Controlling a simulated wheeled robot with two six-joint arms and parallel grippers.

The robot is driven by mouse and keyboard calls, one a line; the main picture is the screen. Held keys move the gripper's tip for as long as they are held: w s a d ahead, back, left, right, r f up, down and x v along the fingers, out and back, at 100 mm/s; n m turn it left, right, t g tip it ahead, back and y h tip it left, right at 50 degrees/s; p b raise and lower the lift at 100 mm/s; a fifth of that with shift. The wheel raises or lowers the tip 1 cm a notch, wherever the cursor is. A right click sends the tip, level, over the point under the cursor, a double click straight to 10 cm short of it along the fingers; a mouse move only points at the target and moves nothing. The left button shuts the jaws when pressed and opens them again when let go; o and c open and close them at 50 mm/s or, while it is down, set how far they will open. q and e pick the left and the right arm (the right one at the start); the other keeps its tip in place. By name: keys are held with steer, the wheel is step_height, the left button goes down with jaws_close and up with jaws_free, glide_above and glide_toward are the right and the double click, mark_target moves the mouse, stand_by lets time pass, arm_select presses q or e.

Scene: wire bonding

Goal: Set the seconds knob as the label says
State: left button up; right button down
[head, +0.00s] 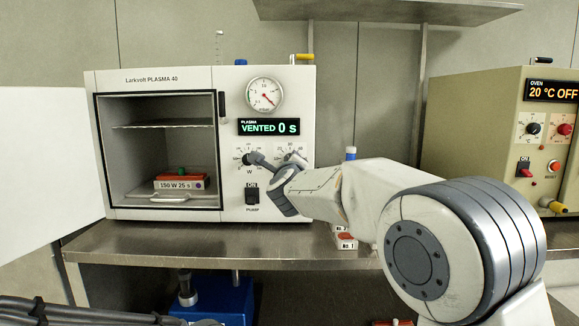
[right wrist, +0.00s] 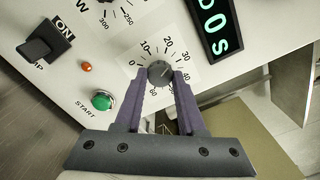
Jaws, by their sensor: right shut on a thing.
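The seconds knob (right wrist: 160,72) is a dark round knob on a dial marked 0 to 60 in the right wrist view. My right gripper (right wrist: 161,78) is shut on it, one finger on each side. Its pointer seems to lean to the upper right, but the exact mark is hard to read. In the head view my right gripper partly hides this dial. The label (head: 174,185) in the open chamber reads 150 W 25 s. The plasma display (head: 269,127) reads VENTED 0 s. My left gripper is not in view.
The W knob (head: 248,158) is left of the seconds dial. The green start button (right wrist: 102,100), an orange lamp (right wrist: 86,67) and the pump switch (right wrist: 42,42) are nearby. The chamber door (head: 45,165) stands open at left. An oven (head: 490,125) stands at right.

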stand_by(0.3)
steer(key=c, duration=0.5)
jaws_free()
steer(key=shift+d, duration=0.1)
steer(key=s, duration=1)
steer(key=shift+s, duration=0.2)
